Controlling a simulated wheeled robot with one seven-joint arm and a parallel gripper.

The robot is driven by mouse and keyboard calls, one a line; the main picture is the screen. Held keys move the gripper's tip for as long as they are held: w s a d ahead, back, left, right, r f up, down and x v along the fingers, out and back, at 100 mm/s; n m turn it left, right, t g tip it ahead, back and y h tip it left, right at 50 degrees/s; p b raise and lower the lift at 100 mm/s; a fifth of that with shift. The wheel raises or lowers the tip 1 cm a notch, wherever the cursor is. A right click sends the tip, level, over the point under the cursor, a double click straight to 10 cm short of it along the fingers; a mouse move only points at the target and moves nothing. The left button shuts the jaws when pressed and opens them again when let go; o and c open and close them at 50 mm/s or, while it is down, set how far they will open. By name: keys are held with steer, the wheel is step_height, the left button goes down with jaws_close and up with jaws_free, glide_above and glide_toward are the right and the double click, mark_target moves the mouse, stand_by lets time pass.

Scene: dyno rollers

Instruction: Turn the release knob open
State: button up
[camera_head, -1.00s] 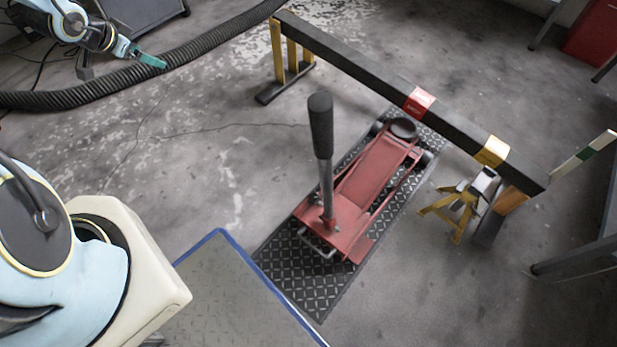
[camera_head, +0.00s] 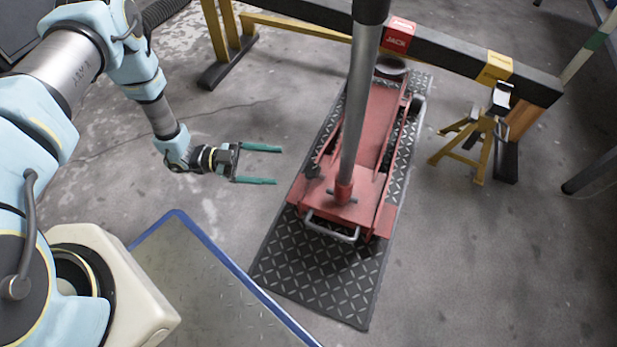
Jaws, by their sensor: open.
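A red floor jack (camera_head: 376,130) stands on a dark tread-plate mat. Its long grey handle (camera_head: 354,120) rises upright from a red socket (camera_head: 343,192) and runs out of the top of the view. A small dark round part (camera_head: 313,171) sits at the jack's left side; I cannot tell for sure whether it is the release knob. My gripper (camera_head: 278,165) is left of the jack, with its two green fingers apart and pointing right. It is empty and does not touch the jack.
A black beam (camera_head: 450,55) with a red block (camera_head: 399,35) and a yellow block (camera_head: 494,67) crosses behind the jack. A yellow jack stand (camera_head: 472,140) stands to the right. The tread-plate mat (camera_head: 325,285) lies under the jack. A blue-edged plate (camera_head: 215,285) is in front.

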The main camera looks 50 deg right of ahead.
mark_target(310, 170)
steer(key=b+x, duration=0.3)
steer(key=x, duration=0.8)
steer(key=shift+a, duration=0.1)
steer(key=c, duration=1.4)
steer(key=shift+o, duration=0.2)
